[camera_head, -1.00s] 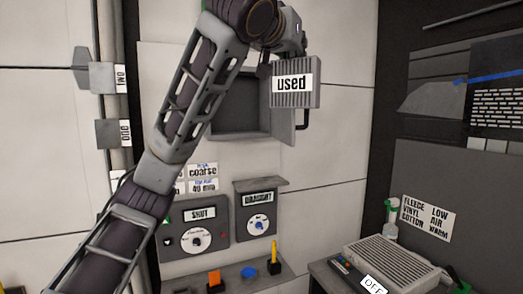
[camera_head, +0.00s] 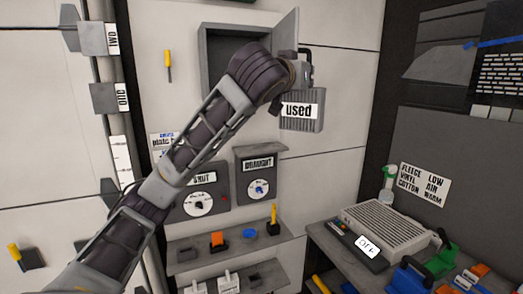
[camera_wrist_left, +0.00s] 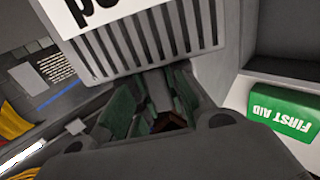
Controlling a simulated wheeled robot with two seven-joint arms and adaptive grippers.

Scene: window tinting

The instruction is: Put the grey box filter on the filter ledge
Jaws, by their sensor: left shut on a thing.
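The grey box filter (camera_head: 313,122), ribbed and with a white label reading "used", hangs in front of the wall, right of and below an open wall recess (camera_head: 213,90). My left gripper (camera_head: 290,84) is shut on the filter; the forearm partly hides the grip. In the left wrist view the ribbed filter (camera_wrist_left: 160,35) fills the top and the gripper fingers (camera_wrist_left: 165,100) meet its edge. A grey ledge (camera_head: 205,262) runs along the wall below the dials; I cannot tell if it is the filter ledge. My right gripper is not in view.
The recess's grey door (camera_head: 286,28) stands open beside the filter. Below are two dial panels, shut (camera_head: 200,190) and draught (camera_head: 260,175). A bench at right holds a grooved grey unit (camera_head: 385,230). A green first aid box (camera_wrist_left: 283,115) shows in the wrist view.

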